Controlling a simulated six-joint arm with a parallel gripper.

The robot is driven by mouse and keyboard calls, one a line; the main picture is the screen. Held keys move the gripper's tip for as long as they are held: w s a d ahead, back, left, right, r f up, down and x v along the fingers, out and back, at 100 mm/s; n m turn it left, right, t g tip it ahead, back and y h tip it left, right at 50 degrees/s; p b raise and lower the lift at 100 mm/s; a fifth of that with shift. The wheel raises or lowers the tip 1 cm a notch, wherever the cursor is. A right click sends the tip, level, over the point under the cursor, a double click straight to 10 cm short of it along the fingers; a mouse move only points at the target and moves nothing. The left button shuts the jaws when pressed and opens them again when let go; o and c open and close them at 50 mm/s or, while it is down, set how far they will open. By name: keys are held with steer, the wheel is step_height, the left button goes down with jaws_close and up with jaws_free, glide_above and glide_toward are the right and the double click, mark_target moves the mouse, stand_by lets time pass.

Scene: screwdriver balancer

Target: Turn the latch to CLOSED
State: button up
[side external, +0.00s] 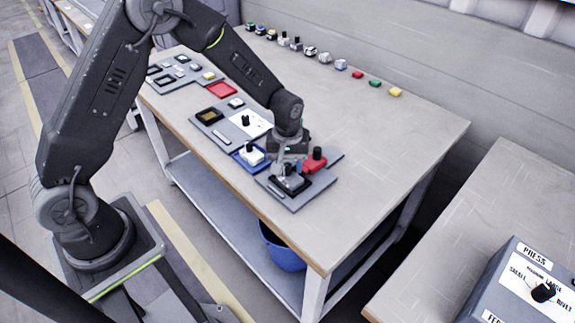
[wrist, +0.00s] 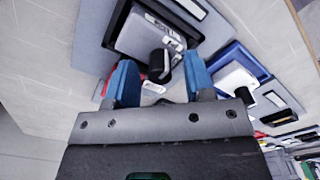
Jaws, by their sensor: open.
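The latch looks to be a grey block (wrist: 145,38) with a black knob (wrist: 158,62), set in a black frame on a grey plate, in the wrist view. The framed unit also shows in the side external view (side external: 290,183), near the table's front edge. My gripper (wrist: 160,82) is open, with its blue fingertips apart on either side of the near end of the knob. I cannot tell whether they touch it. In the side external view my gripper (side external: 290,163) is just above the unit and partly hides it. The latch label is too small to read.
A red block with a black knob (side external: 316,157) stands just behind the unit. A white block in a blue tray (side external: 252,155) stands to its left. Several small coloured blocks line the table's back edge. The table's right part (side external: 400,150) is clear.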

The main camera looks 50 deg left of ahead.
steer(key=shift+f, duration=0.35)
steer(key=shift+c, duration=0.3)
jaws_close()
